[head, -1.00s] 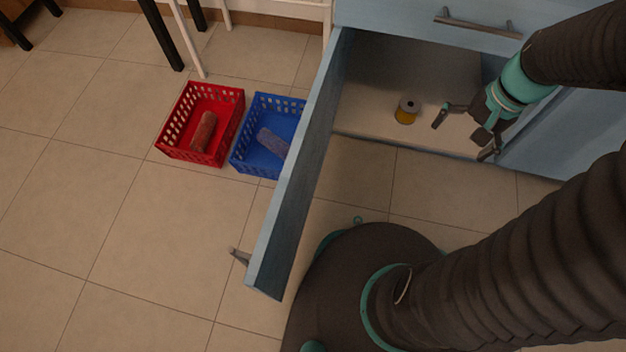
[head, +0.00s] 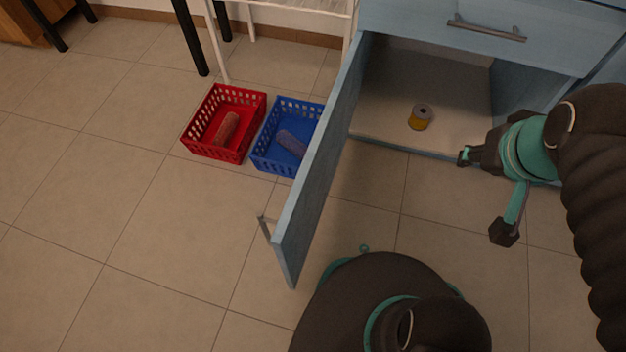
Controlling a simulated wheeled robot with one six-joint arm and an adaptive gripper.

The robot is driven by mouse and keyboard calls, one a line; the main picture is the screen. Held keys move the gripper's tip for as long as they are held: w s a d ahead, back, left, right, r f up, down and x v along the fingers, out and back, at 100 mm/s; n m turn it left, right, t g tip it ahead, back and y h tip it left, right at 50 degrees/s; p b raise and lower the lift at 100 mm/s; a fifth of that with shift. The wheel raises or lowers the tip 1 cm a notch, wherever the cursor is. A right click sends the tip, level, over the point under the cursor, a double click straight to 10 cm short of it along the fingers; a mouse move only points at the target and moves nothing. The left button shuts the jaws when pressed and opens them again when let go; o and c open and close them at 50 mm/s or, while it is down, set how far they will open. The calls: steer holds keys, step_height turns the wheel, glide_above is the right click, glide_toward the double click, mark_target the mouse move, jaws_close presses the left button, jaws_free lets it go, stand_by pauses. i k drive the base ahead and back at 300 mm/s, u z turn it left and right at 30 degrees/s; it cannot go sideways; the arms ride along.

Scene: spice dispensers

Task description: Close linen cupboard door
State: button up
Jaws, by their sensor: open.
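The blue cupboard door (head: 322,165) stands wide open, hinged at the cupboard's left side and swung out toward me. Its metal handle (head: 266,229) is on the outer face, near the free edge. The cupboard's inside floor (head: 385,105) shows, with a spice dispenser (head: 419,117) with a yellow lower part and grey top standing on it. My gripper (head: 465,156) is at the cupboard's front opening, right of the dispenser. It is open and apart from both the dispenser and the door. Its fingers are partly hidden.
A red basket (head: 186,138) and a blue basket (head: 258,160) stand on the floor left of the door, each holding a cylindrical item. A closed drawer (head: 420,18) is above the opening. My round base stands close to the door's free edge. The tiled floor at left is clear.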

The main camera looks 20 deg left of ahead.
mark_target(291, 239)
steer(key=k, duration=0.15)
steer(key=z, duration=1.85)
steer(key=k, duration=1.1)
steer(key=u, duration=1.05)
steer(key=k, duration=0.3)
steer(key=u, duration=0.25)
